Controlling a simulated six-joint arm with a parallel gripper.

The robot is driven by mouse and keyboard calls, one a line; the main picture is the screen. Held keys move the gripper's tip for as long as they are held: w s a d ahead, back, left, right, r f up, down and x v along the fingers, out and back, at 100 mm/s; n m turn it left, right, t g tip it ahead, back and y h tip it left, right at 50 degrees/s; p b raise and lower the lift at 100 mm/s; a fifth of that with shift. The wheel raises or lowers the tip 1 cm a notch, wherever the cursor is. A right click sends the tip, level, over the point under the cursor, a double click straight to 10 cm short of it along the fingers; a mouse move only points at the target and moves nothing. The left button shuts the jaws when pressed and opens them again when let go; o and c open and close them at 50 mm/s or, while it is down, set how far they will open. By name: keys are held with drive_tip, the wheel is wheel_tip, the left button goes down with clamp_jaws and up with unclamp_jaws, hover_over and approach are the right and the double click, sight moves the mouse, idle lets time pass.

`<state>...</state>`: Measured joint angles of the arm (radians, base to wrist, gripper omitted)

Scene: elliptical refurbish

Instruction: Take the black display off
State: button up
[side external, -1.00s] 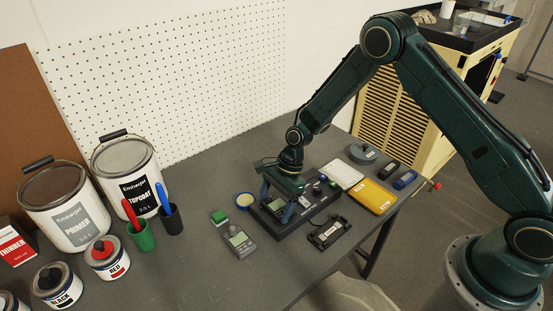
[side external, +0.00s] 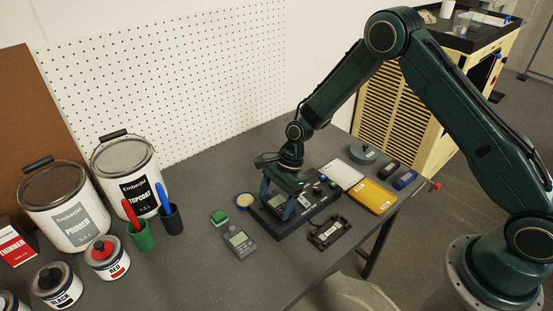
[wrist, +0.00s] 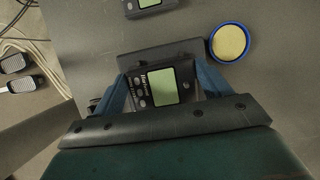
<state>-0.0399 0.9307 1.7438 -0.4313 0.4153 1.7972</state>
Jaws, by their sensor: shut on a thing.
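The black display (wrist: 165,85), with a pale green screen and small buttons, sits between the blue fingers of my gripper (wrist: 162,88) in the wrist view. In the side view the display (side external: 278,202) is partly hidden by my gripper (side external: 278,203). My gripper points down and is shut on the display. The display is at the left part of a dark base block (side external: 300,226), which also shows in the wrist view (wrist: 150,57). I cannot tell whether the display still touches the block.
A round blue-rimmed tin (side external: 244,199) stands close by. A black frame-like part (side external: 329,232) lies in front. White (side external: 342,174) and yellow (side external: 372,196) cases lie to the right.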

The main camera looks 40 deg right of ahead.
drive_tip(key=shift+r, duration=1.8)
drive_tip(key=shift+d, duration=0.1)
